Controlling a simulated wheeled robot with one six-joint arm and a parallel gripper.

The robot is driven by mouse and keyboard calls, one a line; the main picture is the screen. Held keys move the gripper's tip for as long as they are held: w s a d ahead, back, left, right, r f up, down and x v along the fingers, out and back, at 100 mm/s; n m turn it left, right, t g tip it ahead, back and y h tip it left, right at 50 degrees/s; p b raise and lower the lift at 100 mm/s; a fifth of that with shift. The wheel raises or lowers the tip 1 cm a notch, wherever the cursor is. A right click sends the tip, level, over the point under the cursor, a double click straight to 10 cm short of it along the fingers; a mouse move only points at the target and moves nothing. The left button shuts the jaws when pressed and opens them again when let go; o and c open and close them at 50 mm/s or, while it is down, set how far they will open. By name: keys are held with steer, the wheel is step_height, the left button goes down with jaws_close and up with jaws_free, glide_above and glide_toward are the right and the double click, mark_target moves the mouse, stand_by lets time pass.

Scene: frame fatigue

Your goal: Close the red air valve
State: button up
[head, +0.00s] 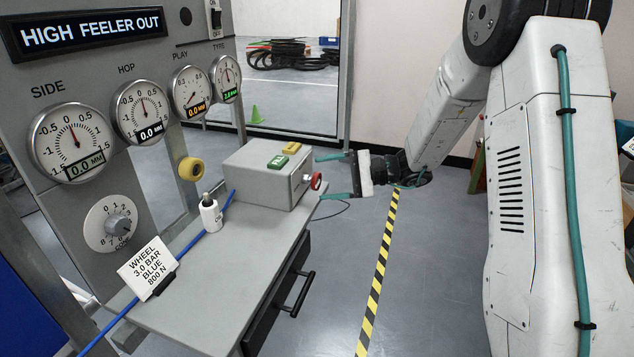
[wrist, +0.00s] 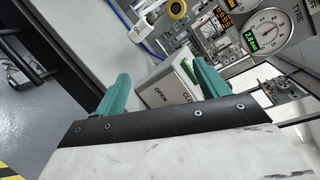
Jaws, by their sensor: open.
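The red air valve (head: 316,181) is a small round red knob on the right-hand face of a grey box (head: 262,176) on the bench. My gripper (head: 320,177) is open, with one teal finger above the knob's level and one below it. The fingertips are close to the knob; I cannot tell whether they touch it. In the wrist view, the box (wrist: 186,72) shows between the two fingers of my gripper (wrist: 160,72), with the word OPEN and part of another word on its face. The red knob is not visible there.
The box has a green and a yellow button on top. A white bottle (head: 210,213), a blue hose (head: 190,246) and a sign card (head: 147,267) are on the bench (head: 222,290). A gauge panel (head: 110,60) stands at left. A drawer handle (head: 303,293) juts out. Floor is clear at right.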

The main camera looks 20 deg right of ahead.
mark_target(319, 182)
steer(key=w+d+f+m+t, duration=0.4)
steer(key=w+d+f+t, duration=0.15)
steer(key=w+f, duration=0.2)
steer(key=shift+h, duration=0.4)
steer(key=x, duration=0.6)
steer(key=shift+w+a+f, duration=0.2)
steer(key=shift+a+f, duration=0.05)
steer(key=shift+f, duration=0.05)
steer(key=c, duration=1)
